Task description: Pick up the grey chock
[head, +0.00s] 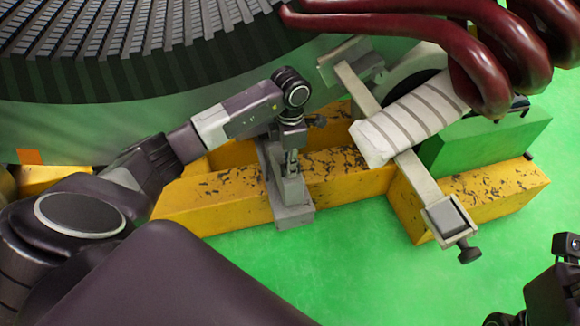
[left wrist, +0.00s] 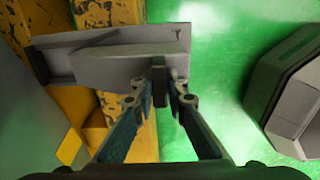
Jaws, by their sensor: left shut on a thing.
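The grey chock (head: 285,200) is a long grey piece with a raised block on top. It lies across the worn yellow beam in the head view, its near end jutting out over the green floor side. My left gripper (head: 291,158) points down from above and is shut on the chock's upright tab. In the left wrist view the chock (left wrist: 110,62) spans the upper left, and the fingertips of my left gripper (left wrist: 160,92) close around its short tab. My right gripper's fingers do not show; only a dark part of my right arm shows at the lower right.
The large slotted stator (head: 110,70) stands behind at the left. Dark red coils (head: 440,30) hang at the upper right above a pale wrapped bar (head: 410,117) and a green block (head: 490,140). A yellow beam (head: 225,195) runs under the chock. Green floor (head: 370,260) in front is clear.

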